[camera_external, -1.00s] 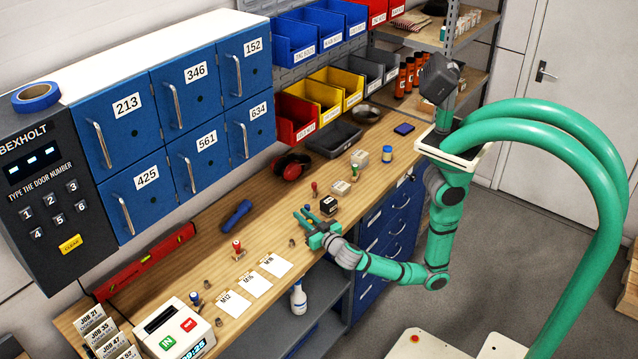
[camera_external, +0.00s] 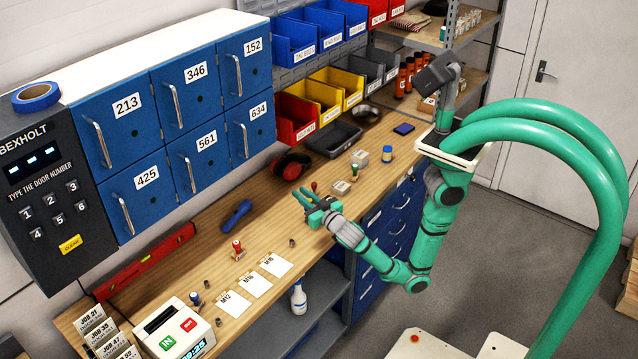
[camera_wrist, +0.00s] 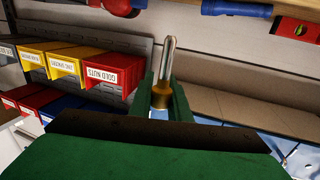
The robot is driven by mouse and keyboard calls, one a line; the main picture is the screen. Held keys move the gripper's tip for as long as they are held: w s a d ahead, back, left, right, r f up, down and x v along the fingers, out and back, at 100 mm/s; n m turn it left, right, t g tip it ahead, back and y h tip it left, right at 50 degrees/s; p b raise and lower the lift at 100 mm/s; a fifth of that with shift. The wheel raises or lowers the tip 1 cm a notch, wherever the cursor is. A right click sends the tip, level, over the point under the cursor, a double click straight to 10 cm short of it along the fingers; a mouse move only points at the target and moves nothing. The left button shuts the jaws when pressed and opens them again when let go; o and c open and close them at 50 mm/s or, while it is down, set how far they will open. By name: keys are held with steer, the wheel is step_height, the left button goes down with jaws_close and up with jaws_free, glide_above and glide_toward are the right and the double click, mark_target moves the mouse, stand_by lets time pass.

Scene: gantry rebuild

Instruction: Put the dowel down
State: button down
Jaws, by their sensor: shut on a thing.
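The dowel (camera_wrist: 168,60) is a slim silver pin with a rounded tip and a brass-coloured lower part. In the wrist view it stands up between the two green fingers of my gripper (camera_wrist: 163,97), which are shut on it. In the external view my gripper (camera_external: 308,197) is over the wooden workbench (camera_external: 262,222), near its front edge. The dowel is too small to make out there, and its height above the bench is hard to judge.
A red-handled stamp (camera_external: 314,186) is close behind my gripper. A blue torch (camera_external: 237,214), another red-topped stamp (camera_external: 237,249) and white cards (camera_external: 275,265) lie to the left. Small blocks (camera_external: 341,187) are to the right. Bare wood lies between the torch and my gripper.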

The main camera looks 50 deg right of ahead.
steer(key=w+d+r+m+g+h, duration=0.1)
steer(key=w+d+m+g+h, duration=0.25)
steer(key=d, duration=1.15)
steer(key=w+d+r+m+g+h, duration=0.15)
steer(key=w+d+h, duration=0.4)
steer(key=d, duration=1.05)
steer(key=s+d+r+m+g+h, duration=0.1)
steer(key=s+d+m, duration=0.15)
steer(key=d, duration=0.75)
steer(key=s+d+m+g+h, duration=0.15)
steer(key=s+d, duration=0.25)
steer(key=d, duration=0.6)
steer(key=s+d+r+m+g, duration=0.1)
steer(key=s+d+g, duration=0.15)
steer(key=d, duration=0.75)
step_height(320, 180, down, 7)
steer(key=shift+a+t, duration=0.25)
steer(key=shift+t, duration=0.15)
steer(key=shift+f, duration=0.15)
steer(key=c, duration=1.7)
jaws_free()
steer(key=shift+o, duration=0.2)
